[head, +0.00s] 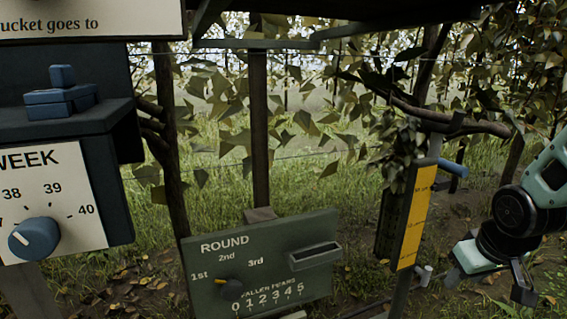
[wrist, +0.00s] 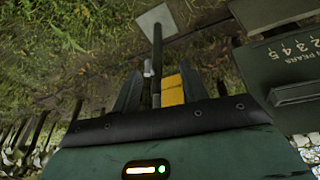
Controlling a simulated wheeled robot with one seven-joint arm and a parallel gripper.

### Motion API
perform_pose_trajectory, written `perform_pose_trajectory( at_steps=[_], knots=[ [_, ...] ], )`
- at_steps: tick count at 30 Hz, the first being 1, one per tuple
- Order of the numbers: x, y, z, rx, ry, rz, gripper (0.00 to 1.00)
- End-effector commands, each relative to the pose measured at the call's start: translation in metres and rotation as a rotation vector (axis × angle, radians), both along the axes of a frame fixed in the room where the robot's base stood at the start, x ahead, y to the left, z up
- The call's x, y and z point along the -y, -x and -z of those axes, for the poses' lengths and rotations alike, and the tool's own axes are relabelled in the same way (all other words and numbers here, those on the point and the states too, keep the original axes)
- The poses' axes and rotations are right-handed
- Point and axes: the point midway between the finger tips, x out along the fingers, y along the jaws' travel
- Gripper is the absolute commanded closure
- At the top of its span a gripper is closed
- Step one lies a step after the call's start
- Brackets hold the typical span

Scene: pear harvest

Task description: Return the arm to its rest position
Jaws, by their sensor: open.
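My arm comes in from the right edge of the head view, pale green with black joints. My gripper (head: 488,284) hangs low at the right, pointing down, to the right of the yellow gauge strip. Its fingers are partly cut off or dark there. In the wrist view, my gripper (wrist: 160,90) shows two dark fingers spread apart, with nothing seen held between them. A thin dark post (wrist: 157,48) shows between and beyond the fingers, and I cannot tell how far off it is.
The yellow gauge strip (head: 415,215) stands on a post left of my gripper. A green ROUND board (head: 262,280) with a slot and dial is at bottom centre. A WEEK panel (head: 60,195) with a blue knob stands at left. Leafy branches (head: 455,122) hang above my arm.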

Motion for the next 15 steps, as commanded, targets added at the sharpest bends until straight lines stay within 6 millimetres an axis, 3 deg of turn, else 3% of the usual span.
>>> perform_pose_trajectory(
  at_steps=[5, 9, 15],
  knots=[
    [-0.04, 0.06, -0.026, -0.131, -0.079, 0.076, 0.56],
    [-0.105, 0.082, -0.044, -0.2, -0.074, -0.115, 0.56],
    [-0.174, 0.131, -0.065, -0.283, -0.044, -0.357, 0.56]
  ],
)
